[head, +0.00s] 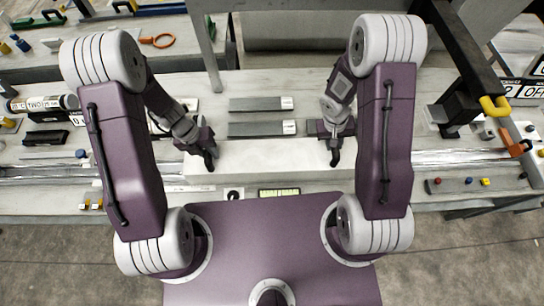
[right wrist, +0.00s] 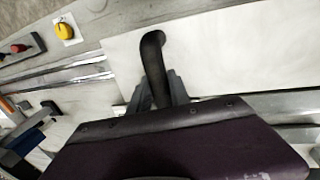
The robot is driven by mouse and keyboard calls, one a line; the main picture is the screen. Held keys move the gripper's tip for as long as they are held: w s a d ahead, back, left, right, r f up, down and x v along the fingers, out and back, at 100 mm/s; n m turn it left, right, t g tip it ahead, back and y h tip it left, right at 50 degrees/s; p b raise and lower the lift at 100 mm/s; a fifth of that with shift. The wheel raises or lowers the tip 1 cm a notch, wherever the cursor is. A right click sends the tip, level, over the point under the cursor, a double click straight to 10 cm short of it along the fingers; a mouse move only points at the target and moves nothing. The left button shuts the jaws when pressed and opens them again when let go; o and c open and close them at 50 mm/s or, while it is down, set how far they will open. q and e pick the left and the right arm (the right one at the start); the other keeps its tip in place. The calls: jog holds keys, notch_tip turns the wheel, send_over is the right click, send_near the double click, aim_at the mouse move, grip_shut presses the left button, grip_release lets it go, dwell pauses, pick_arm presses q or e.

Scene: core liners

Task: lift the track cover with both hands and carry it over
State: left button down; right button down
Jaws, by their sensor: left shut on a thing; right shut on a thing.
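The track cover (head: 270,160) is a long pale board or box lying left to right across the bench in the head view. My left gripper (head: 209,160) is shut on its left end. My right gripper (head: 334,155) is shut on its right end. The far fingers are partly hidden. I cannot tell whether the cover is clear of the bench.
Silver track (head: 455,156) runs out on both sides of the cover. Two dark grey bars (head: 262,104) lie behind it. A button strip (head: 460,183) is at right front, and a yellow-handled black frame (head: 494,106) stands at right. A green-black device (head: 279,193) lies in front.

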pick_arm(q)
jog(key=shift+r, duration=0.15)
pick_arm(e)
jog(key=shift+r, duration=0.2)
